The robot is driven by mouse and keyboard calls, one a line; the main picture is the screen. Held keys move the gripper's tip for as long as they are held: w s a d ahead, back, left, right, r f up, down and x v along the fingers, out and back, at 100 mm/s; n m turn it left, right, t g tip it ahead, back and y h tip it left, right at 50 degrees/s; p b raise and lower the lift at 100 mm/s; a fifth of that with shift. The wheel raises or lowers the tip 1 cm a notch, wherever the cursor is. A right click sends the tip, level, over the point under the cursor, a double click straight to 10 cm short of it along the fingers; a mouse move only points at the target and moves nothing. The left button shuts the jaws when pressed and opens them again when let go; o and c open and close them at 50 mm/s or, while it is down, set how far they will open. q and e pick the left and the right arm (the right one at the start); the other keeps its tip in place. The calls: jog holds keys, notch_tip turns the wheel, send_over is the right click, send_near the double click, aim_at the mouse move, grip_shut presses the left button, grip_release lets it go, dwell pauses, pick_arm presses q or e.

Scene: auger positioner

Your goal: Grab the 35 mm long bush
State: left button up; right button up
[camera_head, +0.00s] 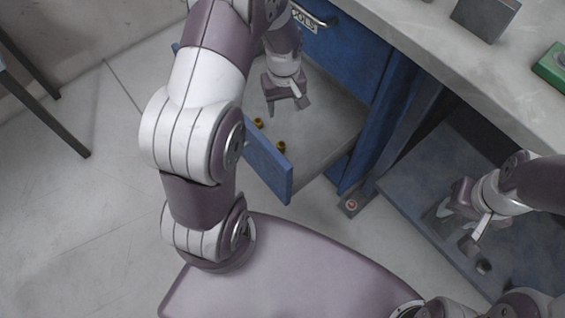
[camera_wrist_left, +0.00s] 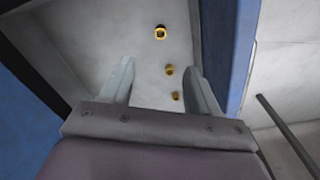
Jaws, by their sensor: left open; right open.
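Three brass-coloured bushes lie on the grey drawer floor in the left wrist view: a far bush (camera_wrist_left: 160,33) with its dark bore showing, a middle bush (camera_wrist_left: 170,70) and a near bush (camera_wrist_left: 176,96). I cannot tell which is 35 mm long. In the head view small brass bushes show near the drawer's front, one at the left (camera_head: 258,123) and one at the right (camera_head: 281,146). My left gripper (camera_head: 287,102) is open and empty above the drawer, beyond the bushes. In the left wrist view its fingers (camera_wrist_left: 160,68) frame the middle bush from above. My right gripper (camera_head: 468,240) is open, at the right.
The open blue drawer (camera_head: 268,168) has raised walls around the bushes. The grey worktop (camera_head: 425,45) overhangs at the upper right, with a grey block (camera_head: 486,17) and a green box (camera_head: 552,66) on it. A dark low platform (camera_head: 405,185) lies below my right gripper.

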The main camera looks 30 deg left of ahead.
pick_arm(q)
jog(key=n+b, duration=0.2)
jog(key=b, duration=0.1)
send_over(281, 143)
notch_tip(281, 143, down, 10)
notch_tip(281, 143, down, 12)
jog(key=b, duration=0.7)
jog(key=shift+s, duration=0.1)
jog(key=shift+r, duration=0.2)
grip_shut()
pick_arm(e)
notch_tip(281, 143, down, 13)
jog(key=shift+f, duration=0.2)
